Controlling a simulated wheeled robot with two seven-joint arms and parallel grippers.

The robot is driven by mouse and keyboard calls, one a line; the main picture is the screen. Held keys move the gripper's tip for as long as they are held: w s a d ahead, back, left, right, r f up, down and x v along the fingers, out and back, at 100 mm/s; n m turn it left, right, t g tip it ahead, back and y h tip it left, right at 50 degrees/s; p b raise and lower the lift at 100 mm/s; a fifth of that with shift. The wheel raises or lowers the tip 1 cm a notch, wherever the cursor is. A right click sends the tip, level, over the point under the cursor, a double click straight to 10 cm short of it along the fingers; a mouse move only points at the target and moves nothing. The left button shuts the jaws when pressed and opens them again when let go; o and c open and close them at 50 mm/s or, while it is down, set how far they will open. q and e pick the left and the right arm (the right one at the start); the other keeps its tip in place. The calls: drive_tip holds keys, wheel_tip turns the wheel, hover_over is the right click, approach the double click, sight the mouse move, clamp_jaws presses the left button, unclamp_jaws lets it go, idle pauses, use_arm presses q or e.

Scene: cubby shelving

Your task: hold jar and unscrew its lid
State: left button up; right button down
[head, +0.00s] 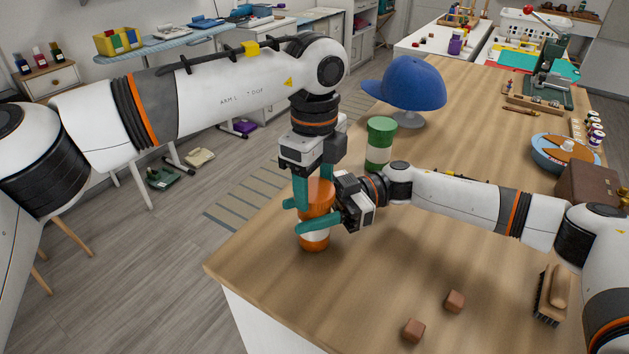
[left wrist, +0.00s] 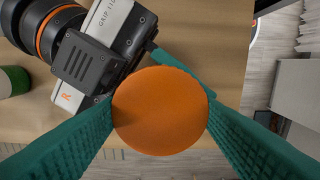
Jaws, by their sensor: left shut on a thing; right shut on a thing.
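An orange jar (head: 314,240) with a pale label band stands upright near the left edge of the wooden table (head: 480,190). My left gripper (head: 315,190) comes down from above, its teal fingers shut on the jar's orange lid (head: 319,192). In the left wrist view the round lid (left wrist: 160,110) sits between the two fingers of my left gripper (left wrist: 160,118). My right gripper (head: 316,222) reaches in from the right, its teal fingers shut around the jar body below the lid. The seam between lid and jar is hidden by the fingers.
A green jar (head: 379,145) stands behind, with a blue cap (head: 408,84) on a stand beyond it. Two brown cubes (head: 454,300) (head: 413,330) and a brush (head: 552,294) lie in front at the right. A blue bowl (head: 563,155) stands at the far right.

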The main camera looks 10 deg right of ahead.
sight(314, 189)
use_arm(q)
drive_tip(key=shift+r, duration=0.15)
drive_tip(key=shift+r, duration=0.9)
drive_tip(key=shift+r, duration=2)
use_arm(e)
drive_tip(key=c, duration=0.6)
unclamp_jaws()
